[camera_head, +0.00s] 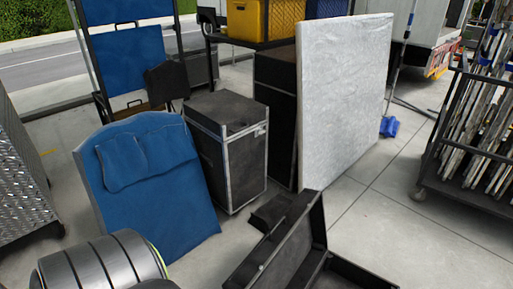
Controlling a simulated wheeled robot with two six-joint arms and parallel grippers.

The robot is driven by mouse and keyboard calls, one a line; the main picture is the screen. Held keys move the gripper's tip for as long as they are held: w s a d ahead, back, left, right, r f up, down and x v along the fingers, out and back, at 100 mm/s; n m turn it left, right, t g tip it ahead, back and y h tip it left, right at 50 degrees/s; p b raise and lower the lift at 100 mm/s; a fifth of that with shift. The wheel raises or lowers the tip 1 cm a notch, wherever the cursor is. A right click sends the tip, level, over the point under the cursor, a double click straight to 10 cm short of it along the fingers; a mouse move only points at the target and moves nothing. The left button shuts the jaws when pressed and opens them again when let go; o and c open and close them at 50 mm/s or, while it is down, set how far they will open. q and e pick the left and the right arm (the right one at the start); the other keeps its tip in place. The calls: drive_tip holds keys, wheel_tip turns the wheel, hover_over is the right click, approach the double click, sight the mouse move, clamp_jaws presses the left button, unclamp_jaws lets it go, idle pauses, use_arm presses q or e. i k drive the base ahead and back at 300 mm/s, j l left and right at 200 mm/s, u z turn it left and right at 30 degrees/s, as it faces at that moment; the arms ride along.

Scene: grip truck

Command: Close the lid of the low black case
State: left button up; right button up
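The low black case (350,272) is on the floor at the bottom middle of the head view, cut off by the lower edge. It is open. Its lid (288,243), a shallow dark panel with raised rims, stands up at a tilt on the left of the case, with its inner side facing right. Part of the dark inside of the case shows to the right of the lid; the rest is out of frame. Neither of my grippers is in view, so their distance from the lid cannot be seen.
A tall black case (232,160) stands behind, next to a blue padded panel (150,175). A small dark object (270,213) lies just behind the lid. A big white board (342,95) stands further back. A loaded cart (470,150) is at right. Concrete floor (410,225) is clear between.

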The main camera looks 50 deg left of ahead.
sight(290, 254)
drive_tip(key=u, duration=1.25)
